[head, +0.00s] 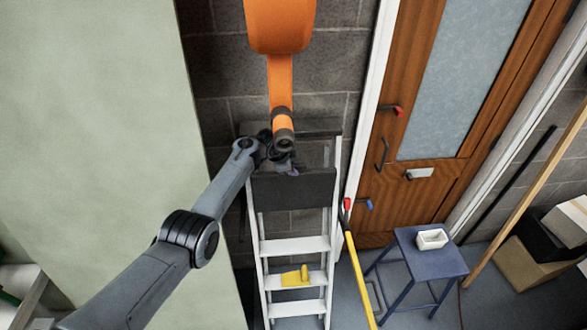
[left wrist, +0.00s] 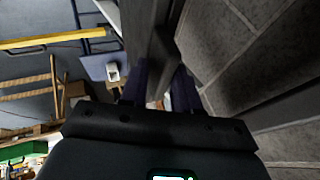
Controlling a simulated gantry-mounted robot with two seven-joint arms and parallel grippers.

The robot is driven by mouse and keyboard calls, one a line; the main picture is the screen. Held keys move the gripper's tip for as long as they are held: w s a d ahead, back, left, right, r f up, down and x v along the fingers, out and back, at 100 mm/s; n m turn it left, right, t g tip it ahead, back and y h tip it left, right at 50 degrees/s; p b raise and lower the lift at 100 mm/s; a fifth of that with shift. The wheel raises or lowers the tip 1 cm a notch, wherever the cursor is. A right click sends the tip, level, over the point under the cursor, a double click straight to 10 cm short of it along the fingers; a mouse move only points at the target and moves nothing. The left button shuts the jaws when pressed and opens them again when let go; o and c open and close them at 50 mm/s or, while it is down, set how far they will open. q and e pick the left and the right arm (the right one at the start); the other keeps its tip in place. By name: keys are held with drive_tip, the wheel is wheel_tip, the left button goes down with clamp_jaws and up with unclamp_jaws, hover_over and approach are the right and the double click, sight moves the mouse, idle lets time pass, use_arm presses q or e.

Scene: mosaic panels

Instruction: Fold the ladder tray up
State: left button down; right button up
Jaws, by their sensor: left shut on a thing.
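The stepladder (head: 297,245) has white rails and steps and stands against the block wall. Its tray, a dark grey panel (head: 305,190), spans the rails near the top; I cannot tell its exact tilt. My left gripper (head: 287,166) is at the tray's upper edge. In the left wrist view, the fingers of my left gripper (left wrist: 160,92) are shut on a dark grey panel edge, which I take for the tray (left wrist: 150,35). The gripper partly hides the tray's far side. My right gripper does not show.
A yellow item (head: 295,277) lies on a lower step. A yellow pole (head: 358,275) leans right of the ladder. A blue stool (head: 430,258) bears a white container (head: 432,239). A wooden door (head: 415,190) stands at right. A pale green panel (head: 95,110) fills the left.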

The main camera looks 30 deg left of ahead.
use_arm(q)
drive_tip(key=c, duration=1.2)
unclamp_jaws()
drive_tip(key=shift+s+a+f, duration=0.15)
drive_tip(key=shift+f, duration=0.35)
drive_tip(key=shift+c, duration=0.2)
drive_tip(key=shift+o, duration=0.6)
drive_tip(key=shift+w+r, duration=0.1)
drive_tip(key=shift+w, duration=0.1)
drive_tip(key=shift+s+r, duration=0.2)
drive_tip(key=shift+r, duration=0.3)
drive_tip(key=s+a+p, duration=0.1)
drive_tip(key=s+p, duration=0.1)
drive_tip(key=s, duration=1)
drive_tip(key=shift+a+r, duration=0.25)
drive_tip(key=shift+r, duration=0.15)
